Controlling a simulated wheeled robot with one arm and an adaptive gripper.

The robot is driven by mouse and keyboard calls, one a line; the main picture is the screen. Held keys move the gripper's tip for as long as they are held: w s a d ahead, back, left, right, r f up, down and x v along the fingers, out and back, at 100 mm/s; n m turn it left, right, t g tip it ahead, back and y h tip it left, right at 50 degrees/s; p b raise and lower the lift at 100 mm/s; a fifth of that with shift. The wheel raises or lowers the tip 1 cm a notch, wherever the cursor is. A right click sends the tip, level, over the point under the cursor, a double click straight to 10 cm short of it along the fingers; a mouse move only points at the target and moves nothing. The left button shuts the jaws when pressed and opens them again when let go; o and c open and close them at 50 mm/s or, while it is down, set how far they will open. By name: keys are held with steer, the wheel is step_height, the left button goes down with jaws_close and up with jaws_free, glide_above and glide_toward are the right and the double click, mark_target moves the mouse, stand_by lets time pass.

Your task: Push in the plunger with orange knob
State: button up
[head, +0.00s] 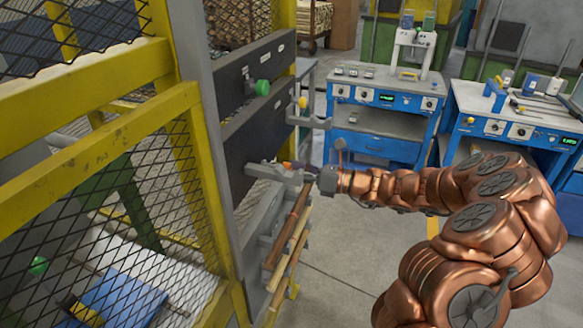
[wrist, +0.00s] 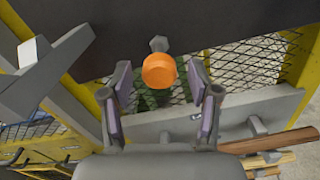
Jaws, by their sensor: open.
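The orange knob (wrist: 159,71) sits at the end of the plunger's grey rod (wrist: 159,44), which comes out of a dark panel (wrist: 215,22). In the wrist view my gripper (wrist: 160,85) is open, with one finger on each side of the knob and visible room between. I cannot tell whether the fingers reach past the knob in depth. In the head view my gripper (head: 292,170) is at the panel's lower part (head: 240,150), and the orange knob (head: 287,165) is mostly hidden by it.
A green knob (head: 262,88) and a yellow knob (head: 302,102) stick out above. A grey bracket (wrist: 45,75) stands left of my gripper in the wrist view. Wooden rods (head: 287,240) rest on a rack below. Yellow mesh fencing (head: 150,180) stands left; blue workbenches (head: 380,115) stand behind.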

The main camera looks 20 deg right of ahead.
steer(key=shift+w+a, duration=0.15)
steer(key=shift+a, duration=0.1)
steer(key=shift+c, duration=0.3)
jaws_close()
